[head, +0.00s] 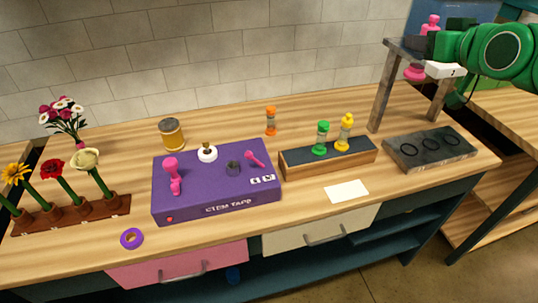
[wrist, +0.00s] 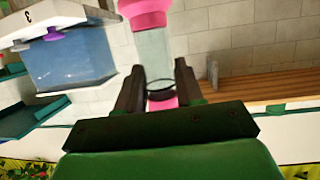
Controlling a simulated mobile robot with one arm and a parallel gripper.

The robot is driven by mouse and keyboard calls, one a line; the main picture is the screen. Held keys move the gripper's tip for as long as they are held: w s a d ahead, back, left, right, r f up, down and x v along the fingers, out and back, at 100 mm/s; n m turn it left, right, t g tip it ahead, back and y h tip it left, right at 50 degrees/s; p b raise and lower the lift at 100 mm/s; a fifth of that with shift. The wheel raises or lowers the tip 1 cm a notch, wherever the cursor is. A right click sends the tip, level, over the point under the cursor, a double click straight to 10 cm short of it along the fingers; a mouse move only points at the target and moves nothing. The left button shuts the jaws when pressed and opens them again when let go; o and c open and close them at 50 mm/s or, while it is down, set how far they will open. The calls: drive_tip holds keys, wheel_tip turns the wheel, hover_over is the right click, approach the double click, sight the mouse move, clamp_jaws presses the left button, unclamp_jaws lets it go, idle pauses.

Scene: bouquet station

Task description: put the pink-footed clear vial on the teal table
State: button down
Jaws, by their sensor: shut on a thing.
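My gripper (wrist: 159,68) is shut on the pink-footed clear vial (wrist: 153,47), with one dark finger on each side of its clear body. Pink shows at both ends of the vial in the wrist view. In the head view the vial (head: 430,22) is at the upper right, mostly covered by my green wrist, beside the top of a grey stand. The fingers are hard to make out there. A teal surface (wrist: 35,118) shows at the left of the wrist view; I cannot tell for certain that it is the teal table.
The grey stand (head: 380,92) rises close to my gripper, by a slab with black rings (head: 411,156). A wooden rack (head: 299,163) holds green and yellow vials; an orange vial (head: 270,121) stands behind. A purple box (head: 217,195) and flowers (head: 85,160) are further left.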

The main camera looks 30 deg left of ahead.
drive_tip(key=w+d+r+m+t+h, duration=0.1)
drive_tip(key=w+d+m+t+h, duration=0.2)
drive_tip(key=w+d+m+h, duration=0.6)
drive_tip(key=w+d+r+m+h, duration=0.1)
drive_tip(key=w+d+r+h, duration=0.15)
drive_tip(key=w+r, duration=0.4)
drive_tip(key=w+a+m+h, duration=0.2)
drive_tip(key=a+m+h, duration=0.15)
drive_tip(key=a, duration=1.85)
drive_tip(key=s+a+f, duration=0.2)
drive_tip(key=a+f, duration=0.1)
drive_tip(key=a, duration=0.4)
drive_tip(key=s+a+f, duration=0.2)
drive_tip(key=a+f, duration=0.2)
drive_tip(key=a, duration=0.4)
drive_tip(key=shift+n+g, duration=0.4)
drive_tip(key=shift+n, duration=0.05)
drive_tip(key=f, duration=3.6)
drive_tip(key=shift+w+d+f, duration=0.15)
drive_tip(key=shift+d+f, duration=0.05)
drive_tip(key=shift+d, duration=0.05)
drive_tip(key=shift+f, duration=0.1)
